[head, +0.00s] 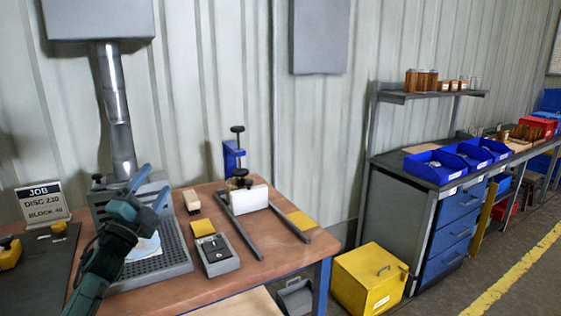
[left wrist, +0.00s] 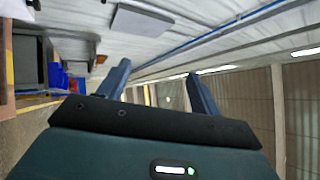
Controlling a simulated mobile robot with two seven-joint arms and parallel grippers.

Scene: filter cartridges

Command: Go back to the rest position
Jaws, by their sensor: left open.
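My left gripper (head: 149,187) is open and empty in the head view. It is raised in front of the perforated grey tray stand on the wooden bench (head: 185,290). In the left wrist view its two blue fingers (left wrist: 160,90) stand apart with nothing between them, and the background there is wall and ceiling. A white disc-like sheet (head: 147,247) lies on the perforated tray (head: 160,268), partly hidden by my left arm. My right gripper is not in view.
A clamp fixture with a white block (head: 249,199), a grey control box (head: 217,254) and a job sign (head: 42,203) stand on the bench. A yellow bin (head: 369,279) is on the floor to the right. Blue bins (head: 434,168) sit on another bench.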

